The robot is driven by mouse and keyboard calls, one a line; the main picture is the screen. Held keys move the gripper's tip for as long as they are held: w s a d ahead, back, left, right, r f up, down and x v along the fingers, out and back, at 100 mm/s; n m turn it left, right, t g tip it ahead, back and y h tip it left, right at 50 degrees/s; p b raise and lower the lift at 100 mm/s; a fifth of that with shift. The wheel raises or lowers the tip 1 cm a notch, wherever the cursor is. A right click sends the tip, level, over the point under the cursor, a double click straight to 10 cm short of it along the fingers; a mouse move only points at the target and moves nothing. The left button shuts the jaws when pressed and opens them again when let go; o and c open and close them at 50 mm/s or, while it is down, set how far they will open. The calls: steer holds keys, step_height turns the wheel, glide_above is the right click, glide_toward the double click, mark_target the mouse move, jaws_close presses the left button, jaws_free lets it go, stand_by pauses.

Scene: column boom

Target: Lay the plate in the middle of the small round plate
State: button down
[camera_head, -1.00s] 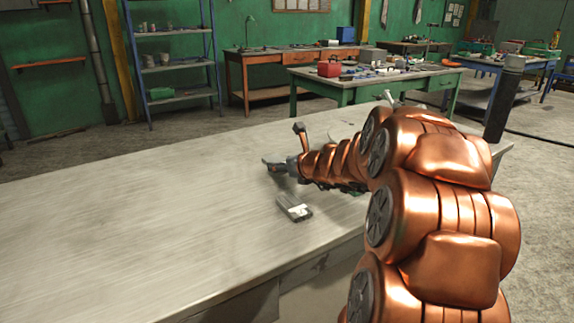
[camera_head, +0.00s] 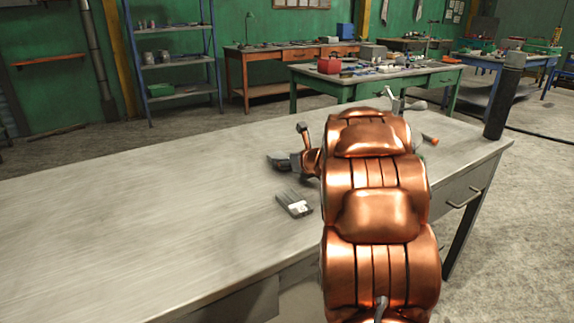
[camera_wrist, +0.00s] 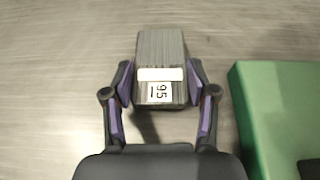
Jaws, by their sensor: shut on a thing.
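In the wrist view, a grey ribbed plate (camera_wrist: 160,50) with a white label reading "95" sits between the dark, purple-lined fingers of my gripper (camera_wrist: 160,88). In the head view, a flat dark slab (camera_head: 290,200) with a white label shows at the table, left of my copper arm. It has a similar look, but I cannot tell if it is the same piece. Dark parts at my arm's far end show behind it; the fingers are not clear there. I cannot make out the small round plate.
A green block (camera_wrist: 280,105) stands close to the right of my gripper in the wrist view. The grey table (camera_head: 140,225) is clear on its left side. A black cylinder (camera_head: 503,100) stands at its right end. My arm hides the table's right middle.

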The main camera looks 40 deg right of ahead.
steer(key=shift+f, duration=0.3)
steer(key=shift+f, duration=0.1)
steer(key=shift+c, duration=1.6)
jaws_free()
steer(key=shift+f, duration=0.1)
